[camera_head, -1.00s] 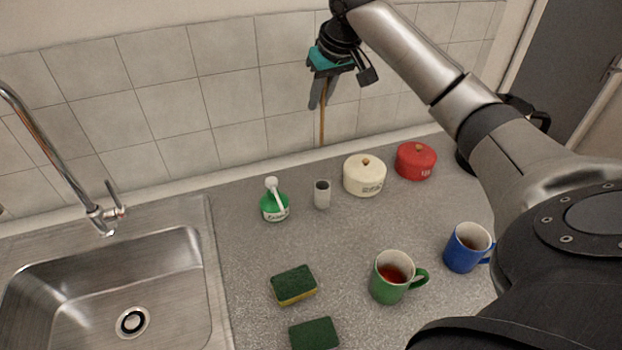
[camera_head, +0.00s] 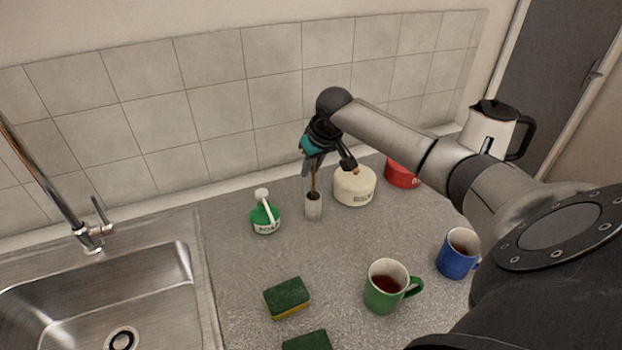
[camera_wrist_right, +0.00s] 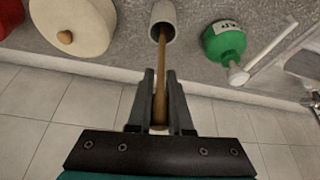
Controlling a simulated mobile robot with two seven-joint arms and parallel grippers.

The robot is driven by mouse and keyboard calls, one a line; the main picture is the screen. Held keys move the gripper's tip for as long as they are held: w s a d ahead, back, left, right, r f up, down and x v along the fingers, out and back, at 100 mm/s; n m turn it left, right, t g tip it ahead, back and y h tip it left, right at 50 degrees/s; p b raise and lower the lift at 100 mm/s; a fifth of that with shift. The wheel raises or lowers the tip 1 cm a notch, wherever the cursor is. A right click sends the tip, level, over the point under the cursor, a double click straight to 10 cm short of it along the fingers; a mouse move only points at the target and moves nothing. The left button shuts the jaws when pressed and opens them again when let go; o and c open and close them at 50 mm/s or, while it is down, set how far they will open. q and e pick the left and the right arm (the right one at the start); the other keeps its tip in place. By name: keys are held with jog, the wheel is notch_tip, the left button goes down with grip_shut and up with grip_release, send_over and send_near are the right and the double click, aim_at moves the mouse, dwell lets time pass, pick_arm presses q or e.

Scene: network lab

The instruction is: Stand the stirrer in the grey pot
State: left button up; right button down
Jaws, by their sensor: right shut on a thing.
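The grey pot (camera_head: 313,209) is a small light cylinder standing on the counter between the green bottle and the cream pot. The stirrer (camera_head: 314,181) is a thin brown wooden stick. My right gripper (camera_head: 311,167) is above the pot and shut on the stirrer, which points down. In the right wrist view the stirrer (camera_wrist_right: 161,85) runs between the fingers (camera_wrist_right: 160,92), and its far end reaches into the mouth of the grey pot (camera_wrist_right: 163,14). How deep it goes is hidden. My left gripper is not in view.
A green bottle with a white spout (camera_head: 265,216) stands left of the pot, a cream lidded pot (camera_head: 354,188) close on the right. A red pot (camera_head: 401,176), green mug (camera_head: 383,289), blue mug (camera_head: 457,256), sponge (camera_head: 286,297), kettle (camera_head: 488,131) and sink (camera_head: 190,284) are around.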

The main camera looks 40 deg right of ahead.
jog(key=shift+f, duration=1.75)
jog(key=shift+f, duration=0.1)
jog(key=c, duration=0.8)
grip_release()
jog(key=shift+c, duration=0.2)
jog(key=p+v, duration=0.1)
jog(key=v, duration=1.1)
